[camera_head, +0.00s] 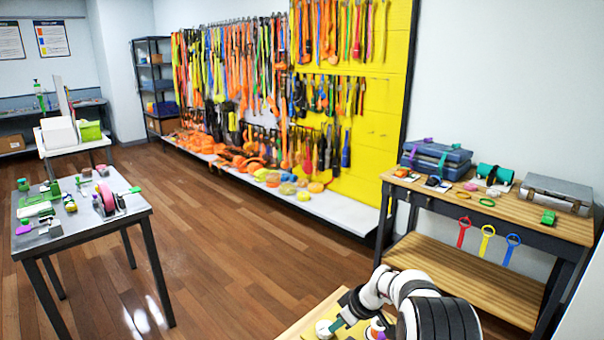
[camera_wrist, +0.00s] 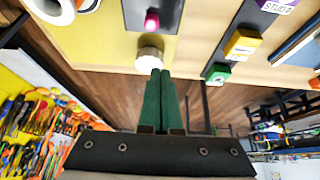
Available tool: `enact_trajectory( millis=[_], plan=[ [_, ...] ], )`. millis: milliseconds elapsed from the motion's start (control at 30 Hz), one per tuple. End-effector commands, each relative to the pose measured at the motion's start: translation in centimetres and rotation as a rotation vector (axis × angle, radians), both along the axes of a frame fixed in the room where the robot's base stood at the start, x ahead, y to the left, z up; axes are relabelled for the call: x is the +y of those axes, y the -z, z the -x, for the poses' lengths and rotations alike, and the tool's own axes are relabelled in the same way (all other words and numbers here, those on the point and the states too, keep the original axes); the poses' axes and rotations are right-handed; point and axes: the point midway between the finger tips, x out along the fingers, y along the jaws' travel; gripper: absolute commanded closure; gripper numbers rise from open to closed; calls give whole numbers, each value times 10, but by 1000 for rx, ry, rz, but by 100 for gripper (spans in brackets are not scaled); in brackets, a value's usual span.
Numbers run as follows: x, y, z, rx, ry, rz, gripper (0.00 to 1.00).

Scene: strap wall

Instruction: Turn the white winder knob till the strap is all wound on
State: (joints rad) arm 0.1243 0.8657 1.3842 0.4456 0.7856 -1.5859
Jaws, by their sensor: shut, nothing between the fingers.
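The white winder knob (camera_wrist: 150,58) shows in the wrist view at the edge of a yellow surface, just ahead of my fingertips. In the head view a white round piece (camera_head: 323,328) at the bottom edge seems to be the same knob. My gripper (camera_wrist: 160,74) has long green fingers, shut together with nothing between them. The fingertips are at the knob's near side; I cannot tell whether they touch it. In the head view my gripper (camera_head: 338,324) shows small beside the white piece. I cannot make out the strap for certain.
In the wrist view a dark block with a pink knob (camera_wrist: 152,21) lies beyond the white knob. A white ring (camera_wrist: 50,8) is at upper left. Green (camera_wrist: 217,73) and yellow (camera_wrist: 242,45) blocks stand at right. A wooden bench (camera_head: 490,215) stands behind my arm in the head view.

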Motion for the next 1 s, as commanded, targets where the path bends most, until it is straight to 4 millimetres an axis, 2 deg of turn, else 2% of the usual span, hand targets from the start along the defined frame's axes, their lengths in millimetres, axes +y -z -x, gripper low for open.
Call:
enact_trajectory(
  millis=[133, 333, 1000],
  plan=[
    [0, 26, 0, 3, 1, -1, 100],
    [0, 46, 0, 1, 1, -1, 100],
    [1, 48, -3, 0, 0, 0, 100]
  ],
)
